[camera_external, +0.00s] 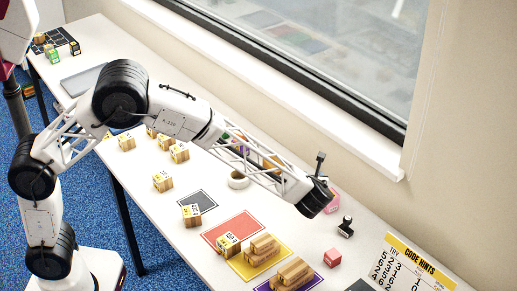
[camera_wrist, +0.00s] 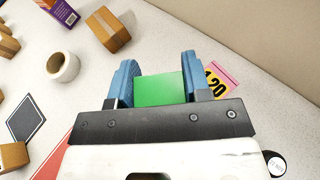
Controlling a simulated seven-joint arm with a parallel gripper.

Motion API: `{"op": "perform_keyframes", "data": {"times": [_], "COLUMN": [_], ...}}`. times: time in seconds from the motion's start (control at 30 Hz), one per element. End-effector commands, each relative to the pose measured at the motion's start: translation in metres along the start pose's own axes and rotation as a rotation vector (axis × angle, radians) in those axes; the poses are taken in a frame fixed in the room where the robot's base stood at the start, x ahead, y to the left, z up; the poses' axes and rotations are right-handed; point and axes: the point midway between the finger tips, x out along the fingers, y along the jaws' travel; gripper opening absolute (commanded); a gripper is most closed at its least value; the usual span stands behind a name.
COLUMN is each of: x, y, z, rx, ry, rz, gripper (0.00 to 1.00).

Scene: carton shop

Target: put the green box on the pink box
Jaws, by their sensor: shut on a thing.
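In the wrist view, my gripper (camera_wrist: 159,78) has its blue fingers shut on the green box (camera_wrist: 161,90), whose plain green face shows between them. A pink box (camera_wrist: 231,75) with a yellow label reading about "20" lies just beyond the right finger, partly hidden by it. In the external view, my gripper (camera_external: 318,204) is low over the far right part of the table, and the pink box (camera_external: 335,203) shows partly behind it. The green box is hidden there by my gripper. I cannot tell whether it touches the pink box.
A black stamp (camera_external: 346,227) stands close to the right of my gripper. A tape roll (camera_wrist: 63,67) and a cardboard box (camera_wrist: 108,30) lie left in the wrist view.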

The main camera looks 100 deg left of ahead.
Motion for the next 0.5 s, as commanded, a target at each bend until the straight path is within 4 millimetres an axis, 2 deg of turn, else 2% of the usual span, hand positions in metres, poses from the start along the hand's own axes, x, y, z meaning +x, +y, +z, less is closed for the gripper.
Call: {"op": "perform_keyframes", "data": {"times": [0.5], "x": [0.026], "y": [-0.057], "z": [0.005], "rx": [-0.001], "ry": [-0.001], "rz": [0.000], "gripper": [0.21]}}
